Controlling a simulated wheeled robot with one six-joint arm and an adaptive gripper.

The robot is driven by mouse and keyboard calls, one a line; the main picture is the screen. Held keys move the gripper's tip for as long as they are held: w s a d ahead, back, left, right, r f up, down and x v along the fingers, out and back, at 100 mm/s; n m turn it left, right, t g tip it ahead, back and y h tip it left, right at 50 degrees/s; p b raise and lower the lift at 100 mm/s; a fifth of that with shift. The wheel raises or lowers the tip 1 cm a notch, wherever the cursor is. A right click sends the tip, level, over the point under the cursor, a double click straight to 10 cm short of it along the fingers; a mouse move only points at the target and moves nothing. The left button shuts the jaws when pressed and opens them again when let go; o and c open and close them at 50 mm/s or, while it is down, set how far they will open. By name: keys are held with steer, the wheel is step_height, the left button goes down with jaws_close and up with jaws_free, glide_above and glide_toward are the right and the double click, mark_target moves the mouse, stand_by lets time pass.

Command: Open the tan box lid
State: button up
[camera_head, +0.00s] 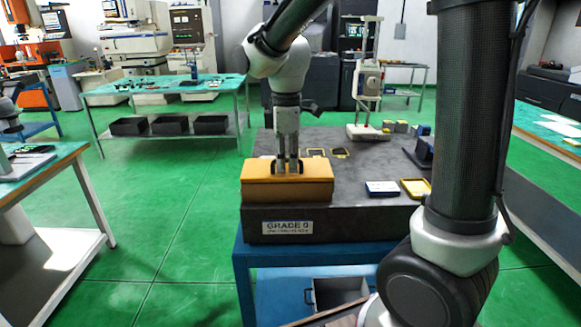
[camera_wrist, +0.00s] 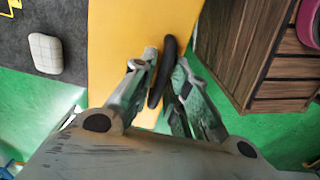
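The tan box (camera_head: 260,190) is an orange-yellow case at the front left of the dark granite plate, its lid down as far as the head view shows. My gripper (camera_head: 288,168) points down at the top of the box. In the wrist view, the yellow lid (camera_wrist: 118,60) carries a slim black handle (camera_wrist: 168,62). My gripper's fingers (camera_wrist: 166,80) are drawn close together on either side of this handle and appear shut on it. The exact contact and the lid's seam are hard to make out.
The granite plate (camera_head: 350,212) rests on a blue stand (camera_head: 243,262). A white-and-blue case (camera_head: 382,189) and a yellow tray (camera_head: 416,183) lie right of the box. A height gauge (camera_head: 368,90) stands behind. Green floor is clear to the left.

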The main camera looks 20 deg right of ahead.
mark_target(287, 168)
jaws_close()
steer(key=shift+w+d+r, duration=0.15)
steer(key=shift+w+r, duration=0.4)
steer(key=shift+r, duration=0.25)
steer(key=shift+w+r, duration=0.1)
steer(key=shift+w+d+r, duration=0.25)
steer(key=shift+w+r, duration=0.35)
